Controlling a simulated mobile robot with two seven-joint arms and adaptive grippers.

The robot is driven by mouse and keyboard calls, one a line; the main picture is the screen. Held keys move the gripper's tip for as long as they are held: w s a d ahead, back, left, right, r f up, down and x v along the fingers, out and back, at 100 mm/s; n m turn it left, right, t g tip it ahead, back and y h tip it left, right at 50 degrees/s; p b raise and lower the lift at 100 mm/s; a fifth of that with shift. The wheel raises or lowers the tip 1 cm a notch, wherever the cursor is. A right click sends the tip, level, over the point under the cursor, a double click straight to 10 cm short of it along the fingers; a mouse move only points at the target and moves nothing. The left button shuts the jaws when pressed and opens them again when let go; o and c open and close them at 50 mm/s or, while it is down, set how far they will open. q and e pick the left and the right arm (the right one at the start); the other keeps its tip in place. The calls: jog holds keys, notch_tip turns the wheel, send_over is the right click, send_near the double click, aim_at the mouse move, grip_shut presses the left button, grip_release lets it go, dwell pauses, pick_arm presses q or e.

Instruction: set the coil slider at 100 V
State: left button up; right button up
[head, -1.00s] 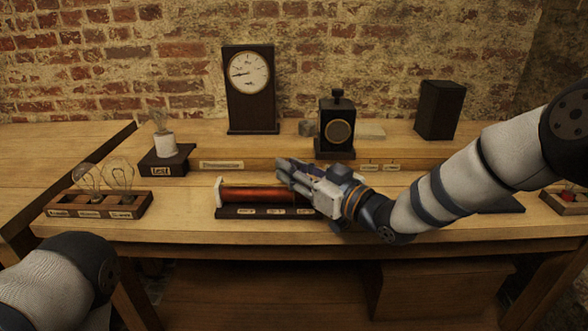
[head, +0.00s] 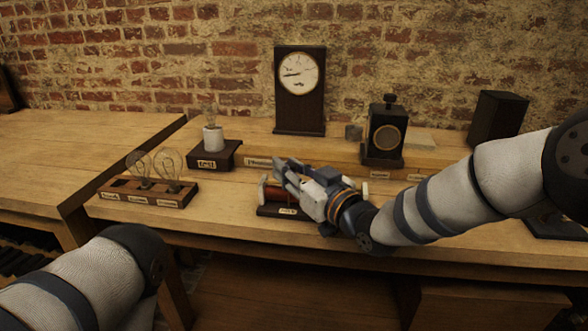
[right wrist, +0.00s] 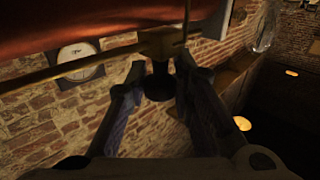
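The coil (head: 272,193) lies on a dark base with a small label (head: 287,211) at the bench front; my right gripper (head: 284,173) and forearm hide most of it. In the right wrist view, the red coil winding (right wrist: 75,25) fills the top left, with a brass rod (right wrist: 60,69) along it. The brass slider (right wrist: 162,42) sits on the rod, and its dark knob (right wrist: 158,85) is between my right fingers, which close in on both sides. The right gripper is near the coil's left end. The label's figure is not readable. My left gripper is out of view.
A dial meter (head: 299,83) stands against the brick wall. A dark box with a round window (head: 384,138) is behind the coil to the right. A lamp on a block (head: 214,152) and a bulb rack (head: 146,191) stand left. Clear bench lies between rack and coil.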

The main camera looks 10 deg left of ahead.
jog(key=o, duration=0.3)
jog(key=v, duration=1.2)
